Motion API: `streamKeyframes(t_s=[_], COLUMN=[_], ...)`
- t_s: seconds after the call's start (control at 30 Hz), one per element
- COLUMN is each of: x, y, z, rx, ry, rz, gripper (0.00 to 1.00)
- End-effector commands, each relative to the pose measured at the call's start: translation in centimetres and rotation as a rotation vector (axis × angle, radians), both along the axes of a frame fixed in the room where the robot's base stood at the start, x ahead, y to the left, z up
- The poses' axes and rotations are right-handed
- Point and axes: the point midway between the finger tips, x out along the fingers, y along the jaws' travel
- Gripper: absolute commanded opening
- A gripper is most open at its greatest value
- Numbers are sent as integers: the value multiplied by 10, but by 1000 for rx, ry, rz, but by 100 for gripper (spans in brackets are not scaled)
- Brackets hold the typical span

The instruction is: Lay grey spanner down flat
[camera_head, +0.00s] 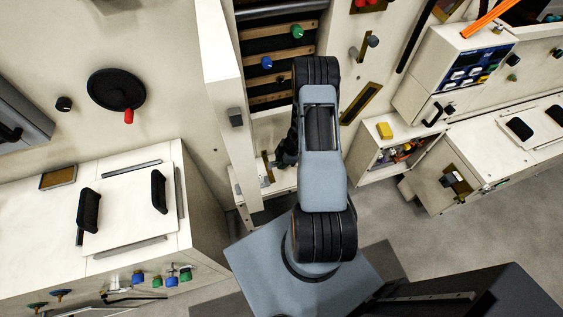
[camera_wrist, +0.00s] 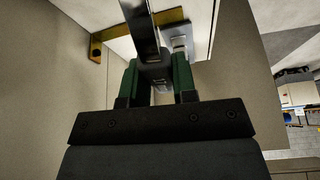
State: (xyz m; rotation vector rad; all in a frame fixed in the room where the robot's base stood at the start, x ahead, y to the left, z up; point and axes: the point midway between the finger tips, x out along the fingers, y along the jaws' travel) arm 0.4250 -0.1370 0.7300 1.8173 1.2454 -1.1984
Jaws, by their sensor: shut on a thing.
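My gripper (camera_wrist: 158,82), with green finger pads, is shut on the grey spanner (camera_wrist: 142,28) in the wrist view. The spanner's shiny metal length runs from between the fingers toward the top of the picture, where the frame cuts it off. I cannot tell whether its far end touches anything. In the head view my gripper (camera_head: 284,158) is a small dark shape left of my arm, over a pale ledge (camera_head: 282,183) in a recess. My arm hides part of that area, and the spanner cannot be made out there.
A brass strip (camera_wrist: 112,37) lies close behind the spanner on a white surface, with a grey metal piece beside it. Pale panels flank the gripper closely. In the head view, a tall white panel (camera_head: 222,80) stands left of the arm and an open cabinet (camera_head: 372,163) right.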

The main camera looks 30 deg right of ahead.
Motion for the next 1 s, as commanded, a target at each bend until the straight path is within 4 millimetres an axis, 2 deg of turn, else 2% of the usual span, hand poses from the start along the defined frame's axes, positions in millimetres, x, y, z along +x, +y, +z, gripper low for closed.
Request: streamKeyframes(t_s=[0.2,0.7,1.0], x=[-1,-1,0], y=[-1,-2,-2], z=[3,-51,-62], rx=[2,1,0], ry=[2,2,0], rz=[-2,-5,-3], gripper=[0,0,0])
